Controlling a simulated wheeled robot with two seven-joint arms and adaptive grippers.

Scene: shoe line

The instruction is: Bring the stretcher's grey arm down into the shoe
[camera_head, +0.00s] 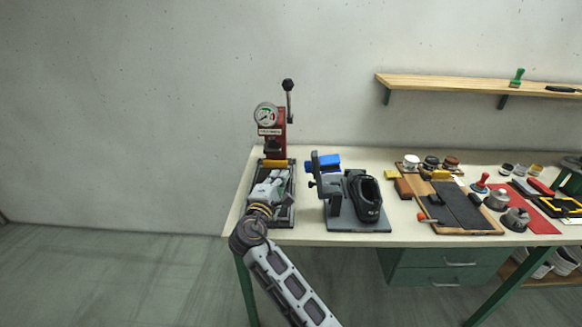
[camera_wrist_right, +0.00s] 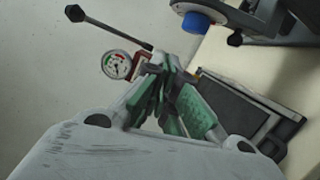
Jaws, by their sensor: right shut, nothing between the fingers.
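The stretcher is a grey stand with a flat base plate (camera_head: 345,222) in the middle left of the table. A black shoe (camera_head: 366,197) stands on it, opening upward. The dark grey arm and upright (camera_head: 328,188) rise left of the shoe, and the arm appears to be up, outside the shoe opening. Part of the stretcher shows at the top right of the right wrist view (camera_wrist_right: 265,28). My right gripper (camera_head: 268,186) is left of the stretcher, above the base of the red press. In the wrist view its green-padded fingers (camera_wrist_right: 166,72) are shut and empty. My left gripper is out of view.
A red press (camera_head: 274,140) with a round gauge (camera_head: 265,116) and black-knobbed lever (camera_head: 289,95) stands close behind my right gripper. A wooden board (camera_head: 450,226) and several tools and tins fill the right.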

